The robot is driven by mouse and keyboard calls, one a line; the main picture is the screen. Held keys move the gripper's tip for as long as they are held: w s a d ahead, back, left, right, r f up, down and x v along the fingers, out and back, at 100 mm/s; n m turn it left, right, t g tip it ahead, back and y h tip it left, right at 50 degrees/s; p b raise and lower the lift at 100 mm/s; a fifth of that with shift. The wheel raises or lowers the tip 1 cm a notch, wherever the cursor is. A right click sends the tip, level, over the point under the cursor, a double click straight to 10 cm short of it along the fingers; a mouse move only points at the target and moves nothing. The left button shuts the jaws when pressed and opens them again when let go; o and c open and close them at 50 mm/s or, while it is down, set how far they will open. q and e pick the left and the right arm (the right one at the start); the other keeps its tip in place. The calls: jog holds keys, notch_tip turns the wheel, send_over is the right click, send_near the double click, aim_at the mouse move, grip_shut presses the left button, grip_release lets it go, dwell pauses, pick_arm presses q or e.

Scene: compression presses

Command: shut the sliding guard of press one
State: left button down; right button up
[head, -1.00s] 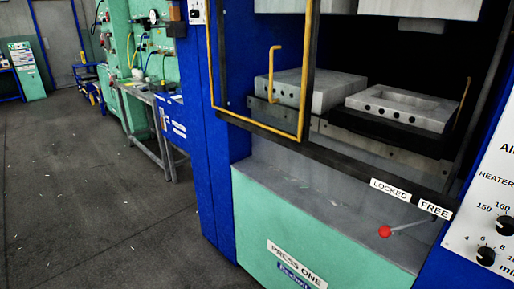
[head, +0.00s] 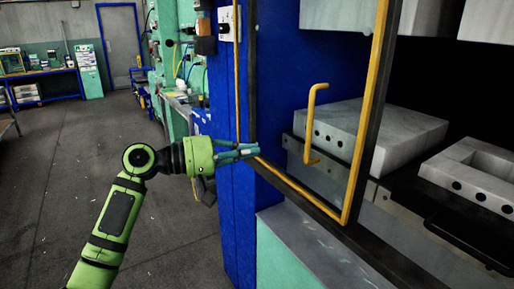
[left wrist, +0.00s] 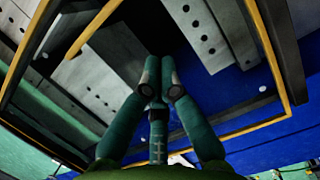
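The sliding guard of press one is a clear panel in a black and yellow frame (head: 360,125), across the left part of the press opening. Its yellow handle (head: 314,120) stands out from the panel; nothing holds it. The right part of the opening is uncovered. My left gripper (head: 250,151) is by the guard's left edge, left of the handle and a little lower. Its teal fingers (left wrist: 160,75) converge in the left wrist view with nothing visible between them; how far open they are is unclear. The guard frame (left wrist: 272,65) also shows there. My right gripper is out of view.
Grey mould blocks (head: 372,138) sit inside the press behind the guard. The press's blue column (head: 285,70) stands behind my left gripper. The floor (head: 60,160) at left is open. A workbench (head: 45,85) and a door (head: 122,45) are far back.

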aim_at(312, 156)
pick_arm(q)
jog(key=p+x, duration=0.3)
jog(key=x, duration=0.5)
jog(key=shift+d, duration=0.2)
jog(key=s, duration=0.1)
jog(key=s+d+p, duration=0.1)
jog(key=p, duration=0.1)
jog(key=shift+s+d+f, duration=0.3)
jog(key=shift+s, duration=0.1)
jog(key=shift+d+f, duration=0.15)
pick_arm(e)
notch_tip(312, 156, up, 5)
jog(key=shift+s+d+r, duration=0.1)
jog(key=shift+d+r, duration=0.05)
pick_arm(q)
jog(key=shift+s, duration=0.15)
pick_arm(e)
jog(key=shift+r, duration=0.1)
